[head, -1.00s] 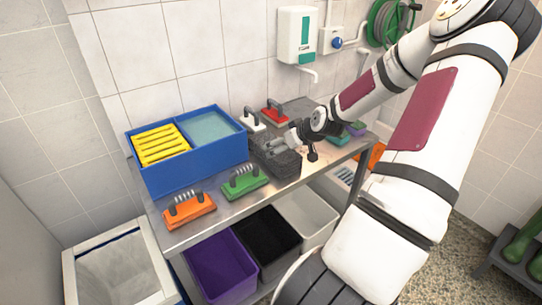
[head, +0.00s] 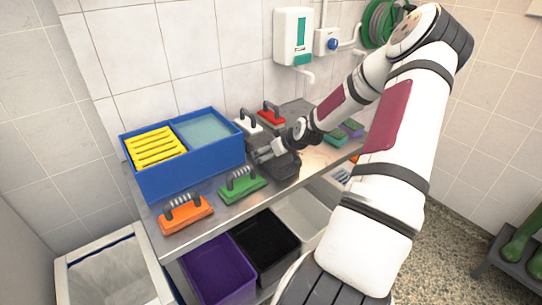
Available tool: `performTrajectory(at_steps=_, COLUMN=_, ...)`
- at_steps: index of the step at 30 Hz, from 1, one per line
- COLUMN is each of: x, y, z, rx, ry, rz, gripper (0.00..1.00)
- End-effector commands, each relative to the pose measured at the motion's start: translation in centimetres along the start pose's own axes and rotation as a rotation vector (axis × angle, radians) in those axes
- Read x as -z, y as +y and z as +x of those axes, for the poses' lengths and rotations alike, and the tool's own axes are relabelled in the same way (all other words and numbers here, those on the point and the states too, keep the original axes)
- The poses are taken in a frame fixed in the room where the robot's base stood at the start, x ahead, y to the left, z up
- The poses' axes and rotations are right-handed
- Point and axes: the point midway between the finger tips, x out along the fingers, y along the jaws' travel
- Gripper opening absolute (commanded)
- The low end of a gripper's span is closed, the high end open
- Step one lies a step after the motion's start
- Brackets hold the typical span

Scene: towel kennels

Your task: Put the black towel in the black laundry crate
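The black towel (head: 284,167) looks like a dark folded bundle on the metal table, right of the blue box. My gripper (head: 262,154) is low at the towel's upper left part, overlapping it in this view. The fingers are small and partly lost against the dark cloth, so I cannot tell whether they are open or shut, or whether they touch the towel. The black laundry crate (head: 268,242) stands on the lower shelf, between a purple crate (head: 219,270) and a pale grey crate (head: 305,218). Its inside looks dark, and I see no separate thing in it.
A blue box (head: 190,170) with yellow and teal contents stands at the table's back left. Handled scrubbers, orange (head: 186,215), green (head: 242,186), white (head: 247,123) and red (head: 271,116), surround the towel. A pale open bin (head: 112,278) stands at lower left. The table edge overhangs the crates.

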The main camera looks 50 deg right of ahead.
Motion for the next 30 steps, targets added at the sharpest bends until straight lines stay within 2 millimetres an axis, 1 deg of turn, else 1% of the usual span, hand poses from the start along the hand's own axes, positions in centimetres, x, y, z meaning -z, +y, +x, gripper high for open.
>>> performTrajectory(at_steps=1, x=0.0, y=0.0, z=0.0, rx=0.000, ry=0.000, rz=0.000, gripper=0.91)
performTrajectory(at_steps=7, x=0.0, y=0.0, z=0.0, rx=0.000, ry=0.000, rz=0.000, gripper=0.46)
performTrajectory(at_steps=8, x=0.0, y=0.0, z=0.0, rx=0.000, ry=0.000, rz=0.000, gripper=0.45)
performTrajectory(at_steps=9, x=0.0, y=0.0, z=0.0, rx=0.000, ry=0.001, rz=0.000, gripper=0.40)
performTrajectory(at_steps=16, x=0.1, y=0.0, z=-0.1, rx=0.000, ry=0.000, rz=0.000, gripper=0.40)
performTrajectory(at_steps=20, x=0.5, y=0.0, z=-0.5, rx=-0.001, ry=0.001, rz=-0.001, gripper=0.40)
performTrajectory(at_steps=23, x=1.0, y=0.0, z=-1.1, rx=-0.001, ry=0.001, rz=-0.002, gripper=0.40)
performTrajectory(at_steps=28, x=2.7, y=0.1, z=-2.8, rx=-0.003, ry=0.002, rz=-0.002, gripper=0.40)
performTrajectory(at_steps=30, x=1.4, y=0.3, z=-4.0, rx=-0.002, ry=-0.002, rz=0.003, gripper=0.40)
